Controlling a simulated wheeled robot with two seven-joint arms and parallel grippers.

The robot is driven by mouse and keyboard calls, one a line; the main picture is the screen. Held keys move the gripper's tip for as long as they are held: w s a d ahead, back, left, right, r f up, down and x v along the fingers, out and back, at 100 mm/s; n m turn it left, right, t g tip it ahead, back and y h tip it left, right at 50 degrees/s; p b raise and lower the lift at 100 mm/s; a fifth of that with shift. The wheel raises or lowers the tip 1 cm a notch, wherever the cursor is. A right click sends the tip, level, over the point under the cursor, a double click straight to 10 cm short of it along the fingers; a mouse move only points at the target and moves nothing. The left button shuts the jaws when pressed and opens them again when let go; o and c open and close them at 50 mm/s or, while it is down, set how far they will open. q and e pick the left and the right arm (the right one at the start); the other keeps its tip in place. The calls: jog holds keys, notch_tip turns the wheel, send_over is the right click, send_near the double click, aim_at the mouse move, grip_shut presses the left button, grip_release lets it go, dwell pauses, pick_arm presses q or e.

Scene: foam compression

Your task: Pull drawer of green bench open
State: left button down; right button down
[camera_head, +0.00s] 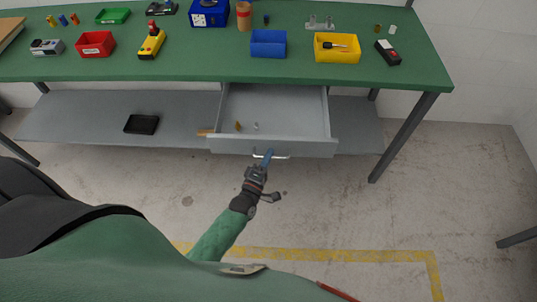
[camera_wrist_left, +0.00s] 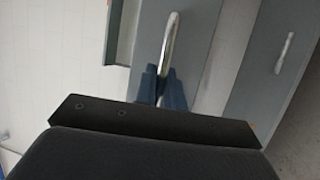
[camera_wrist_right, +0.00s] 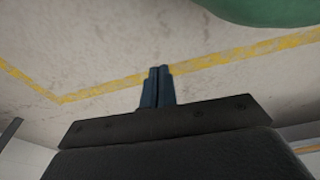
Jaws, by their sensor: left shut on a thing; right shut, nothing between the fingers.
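The green bench (camera_head: 200,68) spans the top of the head view. Its grey drawer (camera_head: 285,105) is pulled out toward me, and its inside shows. A few small objects lie in the drawer. My left gripper (camera_head: 266,158) is at the drawer front, shut on the metal handle (camera_head: 280,156). In the left wrist view the handle (camera_wrist_left: 171,35) runs between the blue fingers (camera_wrist_left: 160,85). My right gripper (camera_wrist_right: 157,75) shows in the right wrist view with its blue fingers together and empty, above the floor.
Bins and tools stand on the bench top, among them a blue bin (camera_head: 268,44) and a yellow bin (camera_head: 337,48). A black tray (camera_head: 141,124) lies on the lower shelf (camera_head: 80,115). The bench leg (camera_head: 405,135) stands right of the drawer. Floor in front is clear.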

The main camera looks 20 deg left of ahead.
pick_arm(q)
jog(key=c, duration=1.5)
grip_release()
pick_arm(e)
jog(key=shift+a, duration=0.15)
